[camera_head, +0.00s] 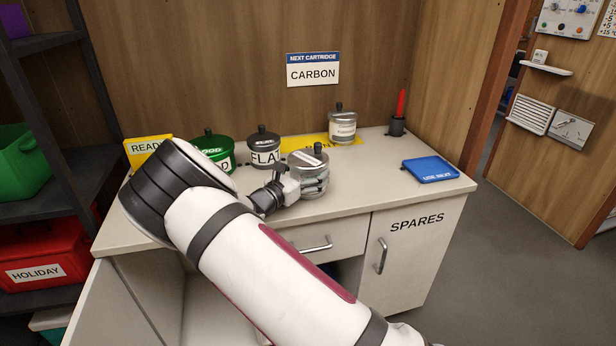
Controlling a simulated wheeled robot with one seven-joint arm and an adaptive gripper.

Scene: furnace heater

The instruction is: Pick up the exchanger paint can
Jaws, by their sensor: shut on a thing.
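My gripper (306,186) is shut around the side of a silver-grey paint can (303,158) with a dark knob on its lid. The can is upright near the front of the counter, in front of the dark can. Its label is hidden by the fingers, so I cannot read whether it says exchanger. I cannot tell whether its base touches the counter. Behind it stand a green can (211,144) with a partly hidden label, a dark grey can (263,140) labelled "FLAT", and a light grey can (343,118) whose small label looks like "FURNACE".
The counter (372,176) is clear to the right of the held can. A blue "USE NEXT" tray (431,170) and a dark holder with a red stick (397,124) are at the right. A "CARBON" sign (313,71) hangs on the wall. Shelving (38,205) stands at the left.

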